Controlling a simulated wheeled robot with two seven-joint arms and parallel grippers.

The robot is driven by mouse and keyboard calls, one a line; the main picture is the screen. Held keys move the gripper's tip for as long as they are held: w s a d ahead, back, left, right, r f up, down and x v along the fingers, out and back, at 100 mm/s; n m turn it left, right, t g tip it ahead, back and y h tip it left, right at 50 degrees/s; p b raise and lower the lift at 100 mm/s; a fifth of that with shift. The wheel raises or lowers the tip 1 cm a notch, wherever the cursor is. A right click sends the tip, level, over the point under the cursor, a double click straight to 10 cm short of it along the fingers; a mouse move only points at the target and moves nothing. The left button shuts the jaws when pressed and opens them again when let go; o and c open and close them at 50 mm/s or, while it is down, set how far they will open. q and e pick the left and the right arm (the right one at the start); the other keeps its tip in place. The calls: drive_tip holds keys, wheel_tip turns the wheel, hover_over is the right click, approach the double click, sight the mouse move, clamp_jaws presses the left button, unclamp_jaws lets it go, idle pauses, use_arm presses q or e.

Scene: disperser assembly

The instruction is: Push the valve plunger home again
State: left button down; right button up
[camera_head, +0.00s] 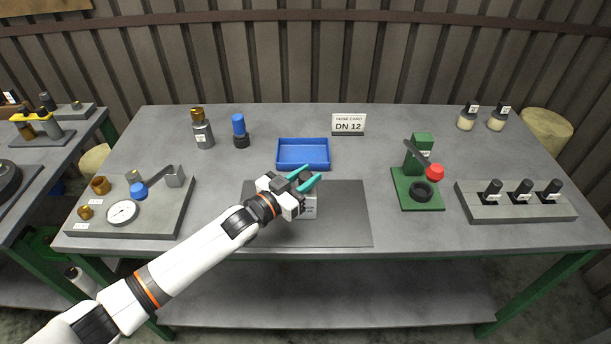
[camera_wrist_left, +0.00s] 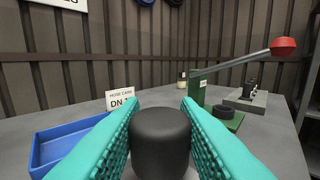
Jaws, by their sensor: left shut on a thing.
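My left gripper (camera_head: 304,180) is over the dark grey mat (camera_head: 345,225) in the middle of the table, its teal fingers around a black cylindrical plunger (camera_wrist_left: 160,142). In the left wrist view the fingers (camera_wrist_left: 160,120) press on both sides of this plunger, which stands upright. A pale grey labelled block (camera_head: 309,209) shows just below the fingers, partly hidden by the gripper. I cannot tell how far the plunger sits in the block. My right gripper is in neither view.
Behind is a blue tray (camera_head: 303,165) and a hose card (camera_head: 348,124). A green lever press (camera_head: 417,190) stands right, a rack (camera_head: 515,208) with several black-topped parts farther right. A gauge board (camera_head: 150,222) is left. The mat's right part is clear.

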use_arm(q)
drive_tip(key=shift+f, duration=0.25)
drive_tip(key=c, duration=1.1)
unclamp_jaws()
drive_tip(key=shift+r, duration=0.1)
drive_tip(key=shift+b+v, duration=1.05)
drive_tip(key=shift+v, duration=4.95)
